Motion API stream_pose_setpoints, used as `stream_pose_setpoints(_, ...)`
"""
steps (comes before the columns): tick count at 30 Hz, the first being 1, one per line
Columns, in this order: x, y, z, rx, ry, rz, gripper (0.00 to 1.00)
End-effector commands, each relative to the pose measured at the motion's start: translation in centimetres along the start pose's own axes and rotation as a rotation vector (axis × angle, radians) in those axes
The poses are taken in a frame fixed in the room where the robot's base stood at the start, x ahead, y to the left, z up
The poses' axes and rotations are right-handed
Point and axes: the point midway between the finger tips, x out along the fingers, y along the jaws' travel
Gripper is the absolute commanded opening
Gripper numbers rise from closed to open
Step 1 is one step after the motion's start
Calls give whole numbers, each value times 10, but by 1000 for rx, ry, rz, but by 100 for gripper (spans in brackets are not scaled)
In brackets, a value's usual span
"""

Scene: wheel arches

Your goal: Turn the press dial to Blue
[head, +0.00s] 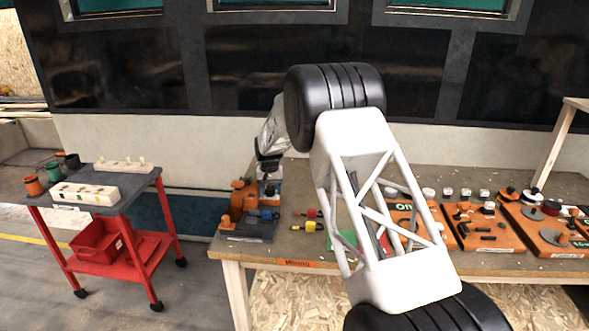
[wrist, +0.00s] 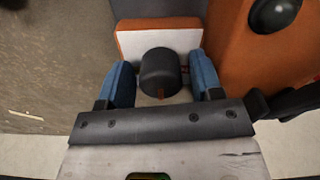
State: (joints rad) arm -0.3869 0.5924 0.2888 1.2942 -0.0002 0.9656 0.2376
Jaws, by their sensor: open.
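The press (head: 241,197) is an orange machine on a dark base at the left end of the workbench. In the wrist view its dial (wrist: 159,70) is a dark round knob with a brownish-orange mark on its near side, in front of a white plate (wrist: 130,43) on an orange block. My gripper (wrist: 163,78) is open, with one blue finger on each side of the dial. Narrow gaps seem to show beside the knob; I cannot tell whether either finger touches it. The plate's colour labels are not readable; small red marks show right of the knob. In the head view my gripper (head: 269,165) hides the dial.
An orange part with a black ball knob (wrist: 274,12) stands close to the right of my gripper. The workbench (head: 300,251) holds red and yellow parts right of the press, then orange trays (head: 484,240). A red cart (head: 120,262) stands left, apart from the bench.

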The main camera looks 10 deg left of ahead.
Motion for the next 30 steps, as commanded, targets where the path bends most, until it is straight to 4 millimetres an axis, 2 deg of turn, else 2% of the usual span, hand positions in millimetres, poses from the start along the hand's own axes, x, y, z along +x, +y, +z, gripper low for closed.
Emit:
stream_pose_setpoints(11, 1, -2, 1, -159, -2, 0, 65)
stream_pose_setpoints(30, 0, -2, 1, -577, -1, -1, 65)
